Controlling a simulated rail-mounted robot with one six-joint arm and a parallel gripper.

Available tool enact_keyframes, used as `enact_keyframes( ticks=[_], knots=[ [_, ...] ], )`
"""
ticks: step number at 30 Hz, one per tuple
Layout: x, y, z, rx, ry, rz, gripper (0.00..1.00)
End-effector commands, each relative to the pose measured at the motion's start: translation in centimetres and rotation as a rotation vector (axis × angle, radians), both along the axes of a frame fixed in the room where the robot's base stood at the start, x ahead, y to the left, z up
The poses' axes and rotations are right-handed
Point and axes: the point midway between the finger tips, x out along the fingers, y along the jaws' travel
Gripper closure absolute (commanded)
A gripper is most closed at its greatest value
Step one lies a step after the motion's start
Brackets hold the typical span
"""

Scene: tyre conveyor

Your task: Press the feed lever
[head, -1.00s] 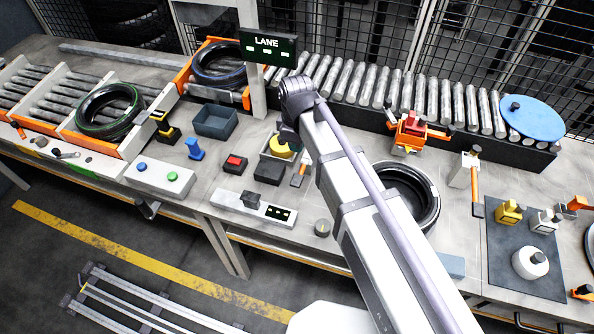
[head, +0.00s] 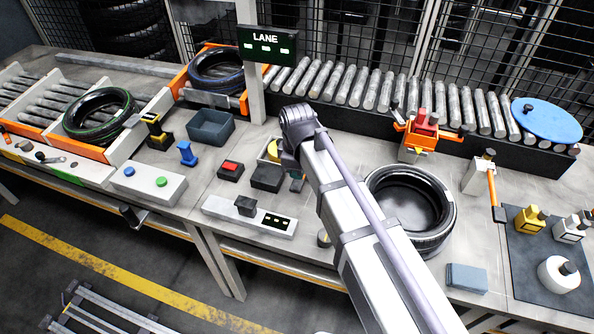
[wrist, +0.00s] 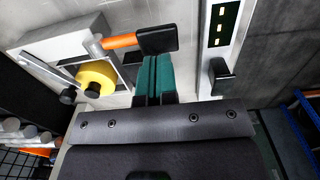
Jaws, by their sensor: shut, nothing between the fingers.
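A lever with an orange shaft (wrist: 120,41) and a dark flat paddle (wrist: 157,39) lies in front of my gripper in the wrist view. It stands beside a yellow round part (wrist: 96,78). My gripper's green fingers (wrist: 153,60) are together and empty, their tips just short of the paddle or at its edge; contact cannot be told. In the head view my gripper (head: 290,162) is low over the bench, largely hidden by my arm, and most of this lever is hidden too. Another orange-armed lever (head: 492,188) stands on a white post at the right.
A white panel (head: 225,211) with lights and a black knob is close by, also in the wrist view (wrist: 213,78). A black block (head: 267,178) and red-button box (head: 231,170) lie left of my gripper. A tyre (head: 448,212) lies to the right, the roller conveyor (head: 372,92) behind.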

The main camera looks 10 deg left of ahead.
Motion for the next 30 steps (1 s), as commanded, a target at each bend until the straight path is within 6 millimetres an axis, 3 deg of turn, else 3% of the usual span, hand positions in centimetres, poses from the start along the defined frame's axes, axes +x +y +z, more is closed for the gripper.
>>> enact_keyframes(
  ticks=[1,5,20,30],
  knots=[
    [0.0,0.0,-2.1,0.000,0.000,0.000,1.00],
    [0.0,0.0,-3.4,0.000,0.000,0.000,1.00],
    [-0.1,0.0,-3.5,-0.001,-0.009,0.000,1.00],
    [-0.8,0.0,-5.3,-0.013,-0.151,0.000,1.00]
  ],
)
